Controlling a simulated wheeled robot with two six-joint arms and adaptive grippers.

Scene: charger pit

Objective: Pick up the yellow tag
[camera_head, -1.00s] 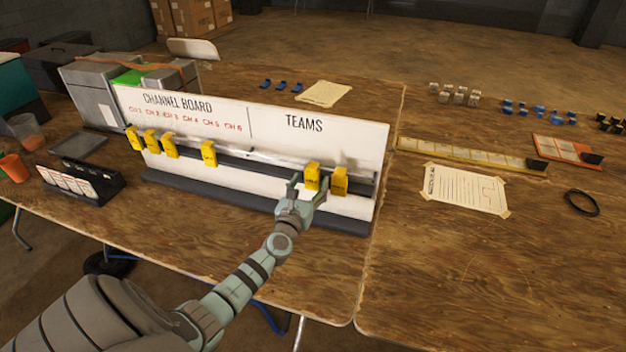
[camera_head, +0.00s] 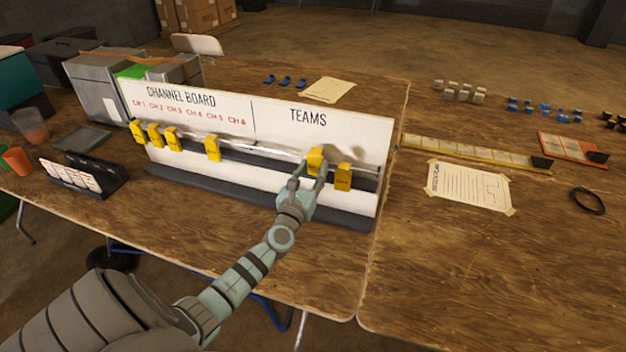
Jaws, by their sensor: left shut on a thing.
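Several yellow tags hang along the rail of the white channel board (camera_head: 350,134). A group of them (camera_head: 154,135) is at the left under the channel labels, and a single one (camera_head: 213,148) is near the middle. Two are under the word TEAMS. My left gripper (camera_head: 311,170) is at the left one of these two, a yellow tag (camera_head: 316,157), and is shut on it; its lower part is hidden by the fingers. The other yellow tag (camera_head: 343,177) hangs just to the right, close to the fingers. My right gripper is not in view.
The board's dark base (camera_head: 250,197) stands on the wooden table. A taped paper (camera_head: 468,186), a yellow strip (camera_head: 470,152), an orange tray (camera_head: 571,150) and a black ring (camera_head: 587,201) lie to the right. A dark card holder (camera_head: 90,178) stands at the left. The front right is clear.

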